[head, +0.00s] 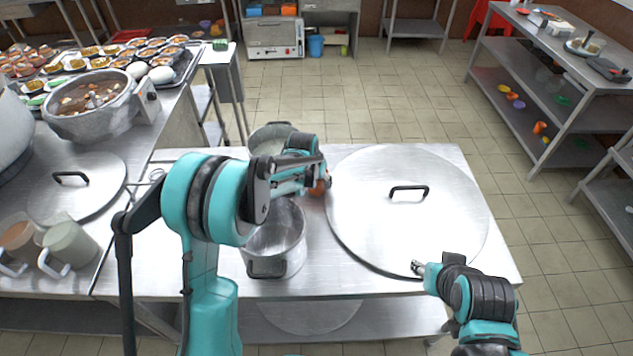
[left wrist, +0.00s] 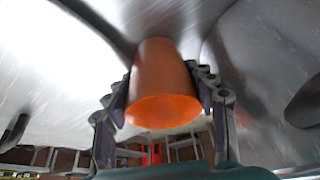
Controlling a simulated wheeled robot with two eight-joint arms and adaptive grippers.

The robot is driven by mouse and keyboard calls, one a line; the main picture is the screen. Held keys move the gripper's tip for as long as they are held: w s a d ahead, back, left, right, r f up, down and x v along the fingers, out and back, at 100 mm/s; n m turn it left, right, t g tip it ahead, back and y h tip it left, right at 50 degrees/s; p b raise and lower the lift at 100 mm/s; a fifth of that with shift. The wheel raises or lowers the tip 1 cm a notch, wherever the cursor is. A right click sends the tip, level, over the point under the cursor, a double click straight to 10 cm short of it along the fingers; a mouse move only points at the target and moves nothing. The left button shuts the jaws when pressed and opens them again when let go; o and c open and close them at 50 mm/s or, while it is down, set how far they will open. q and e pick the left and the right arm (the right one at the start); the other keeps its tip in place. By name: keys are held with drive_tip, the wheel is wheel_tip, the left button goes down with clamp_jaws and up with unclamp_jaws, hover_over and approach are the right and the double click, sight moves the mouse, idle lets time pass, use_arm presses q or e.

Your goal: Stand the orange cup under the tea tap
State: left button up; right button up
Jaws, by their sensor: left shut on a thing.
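The orange cup (left wrist: 162,85) is between the two fingers of my left gripper (left wrist: 163,98), which is shut on it. In the head view the cup (head: 317,188) is a small orange patch, mostly hidden by my left gripper (head: 318,178). It is between a steel pot and a big round lid, low over the steel table. In the left wrist view its wide open end faces the camera; whether it touches the table is unclear. My right gripper (head: 419,268) is by the lid's front edge, too small to read its fingers. I cannot make out the tea tap.
An open steel pot (head: 276,240) and another pot (head: 270,137) stand beside the left arm. The big lid (head: 365,215) covers much of the steel table (head: 455,160). Two mugs (head: 68,245) (head: 17,238) and a soup pot (head: 90,105) stand left. Shelves (head: 535,85) stand right.

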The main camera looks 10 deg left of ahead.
use_arm(q)
drive_tip(key=shift+f, duration=0.2)
drive_tip(key=o, duration=0.9)
